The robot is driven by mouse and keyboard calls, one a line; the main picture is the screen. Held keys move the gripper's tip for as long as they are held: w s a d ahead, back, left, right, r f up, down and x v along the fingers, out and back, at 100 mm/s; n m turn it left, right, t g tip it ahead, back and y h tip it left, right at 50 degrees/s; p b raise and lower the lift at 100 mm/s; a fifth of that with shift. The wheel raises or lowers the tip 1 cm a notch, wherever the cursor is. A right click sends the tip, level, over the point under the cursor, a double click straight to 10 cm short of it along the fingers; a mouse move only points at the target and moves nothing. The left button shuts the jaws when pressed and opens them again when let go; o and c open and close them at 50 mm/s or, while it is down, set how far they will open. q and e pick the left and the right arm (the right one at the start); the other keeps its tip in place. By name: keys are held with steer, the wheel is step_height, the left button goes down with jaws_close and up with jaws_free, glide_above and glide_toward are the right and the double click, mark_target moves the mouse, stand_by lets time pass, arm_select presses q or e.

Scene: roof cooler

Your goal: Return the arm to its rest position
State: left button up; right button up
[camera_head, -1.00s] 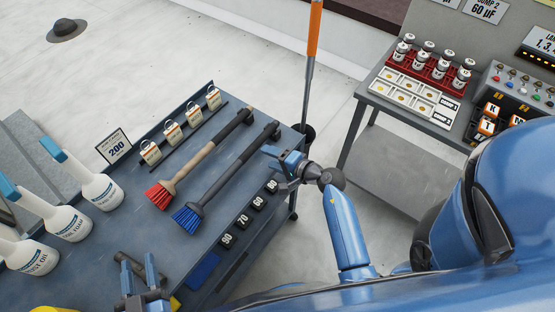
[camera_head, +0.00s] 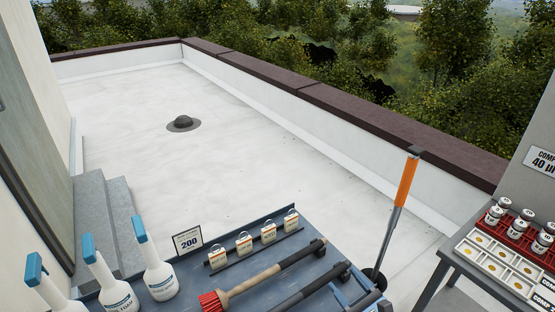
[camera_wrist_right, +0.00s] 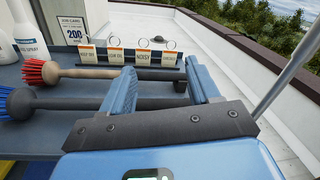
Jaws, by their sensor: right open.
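My right gripper (camera_head: 355,292) shows only in part at the bottom edge of the head view, by the right end of the blue-grey table. In the right wrist view its two blue fingers (camera_wrist_right: 160,78) are apart with nothing held between them. Behind them lie a brush with red bristles (camera_wrist_right: 38,72) and a brush with blue bristles (camera_wrist_right: 18,104). How far the fingers are from the handles is hard to tell. The red brush (camera_head: 213,300) also shows in the head view. My left gripper is out of view.
Spray bottles (camera_head: 157,270) stand at the table's left, with a sign (camera_head: 187,241) and several tags (camera_head: 243,243) along the back. A long orange-handled tool (camera_head: 406,182) stands upright beyond the right end. A second table (camera_head: 470,265) with jars is at right. Open roof lies behind.

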steer(key=s+d+r+m+t+h, duration=0.2)
steer(key=s+r+m+t, duration=0.15)
steer(key=m, duration=0.95)
steer(key=s+d+r+m+t+h, duration=0.1)
steer(key=s+r+m+t+h, duration=0.2)
steer(key=m, duration=1)
steer(key=s+f+m+g+h, duration=0.1)
steer(key=s+f+m+g, duration=0.1)
steer(key=s+m, duration=0.6)
steer(key=s+f+m+g+h, duration=0.2)
steer(key=s+m, duration=0.5)
steer(key=m, duration=0.4)
steer(key=shift+s+d+f+g+h, duration=0.3)
steer(key=shift+s+d+f+g, duration=0.15)
steer(key=shift+f, duration=0.35)
